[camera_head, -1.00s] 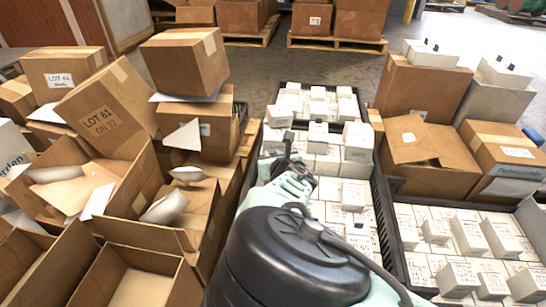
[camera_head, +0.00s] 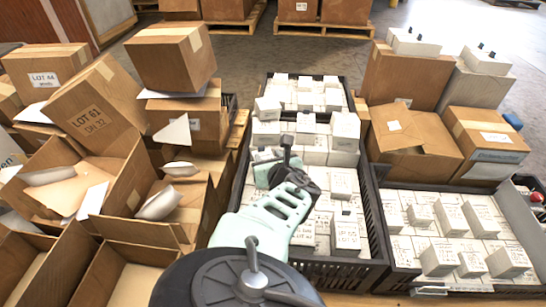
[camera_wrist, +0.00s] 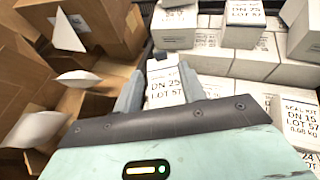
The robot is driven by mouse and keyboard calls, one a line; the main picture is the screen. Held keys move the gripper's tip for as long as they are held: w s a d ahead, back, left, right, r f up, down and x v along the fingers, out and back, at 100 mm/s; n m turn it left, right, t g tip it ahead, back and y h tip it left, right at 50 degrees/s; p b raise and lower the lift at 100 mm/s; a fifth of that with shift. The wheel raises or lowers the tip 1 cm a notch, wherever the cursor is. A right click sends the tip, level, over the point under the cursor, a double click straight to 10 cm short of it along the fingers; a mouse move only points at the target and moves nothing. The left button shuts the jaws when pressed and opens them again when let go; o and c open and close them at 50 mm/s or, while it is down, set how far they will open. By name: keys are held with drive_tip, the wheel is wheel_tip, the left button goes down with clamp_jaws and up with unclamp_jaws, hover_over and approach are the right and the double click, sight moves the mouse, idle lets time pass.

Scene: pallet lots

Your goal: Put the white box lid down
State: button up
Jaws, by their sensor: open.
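My gripper (camera_head: 284,158) is over the middle black crate (camera_head: 377,232) of small white boxes. In the wrist view my gripper (camera_wrist: 160,82) has its two grey fingers apart, with a white box (camera_wrist: 165,88) marked DN 25 LOT 57 showing between them. I cannot tell whether the fingers touch it. I cannot make out a separate white box lid; the white tops I see look like parts of the boxes. One white box (camera_head: 267,108) sits higher than its neighbours at the crate's back left. My arm hides part of the crate.
Open cardboard boxes (camera_head: 130,195) with loose white pieces crowd the left. Stacked cartons (camera_head: 172,55) rise behind them. Another black crate (camera_head: 400,270) of white boxes is at the right, and cartons (camera_head: 412,140) stand behind it. Grey floor (camera_head: 290,45) is clear farther back.

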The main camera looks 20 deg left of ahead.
drive_tip(key=shift+p+v, duration=0.5)
drive_tip(key=shift+v, duration=1.65)
drive_tip(key=s+d+f+m+g+h, duration=0.1)
drive_tip(key=d+m+g+h, duration=0.4)
drive_tip(key=d+m, duration=1.1)
drive_tip(key=s+d+r+m+g+h, duration=0.1)
drive_tip(key=s+d+r+m+g, duration=0.2)
drive_tip(key=s+d+r+m, duration=0.4)
drive_tip(key=s+d+r+m+g+h, duration=0.1)
drive_tip(key=s+d+r+m+g, duration=0.1)
drive_tip(key=s+d+r+m, duration=0.5)
drive_tip(key=s+r+m, duration=0.5)
drive_tip(key=s, duration=0.2)
drive_tip(key=shift+s+d+r+m+g, duration=0.2)
drive_tip(key=shift+s+d+m+g, duration=0.1)
drive_tip(key=shift+d+g, duration=0.1)
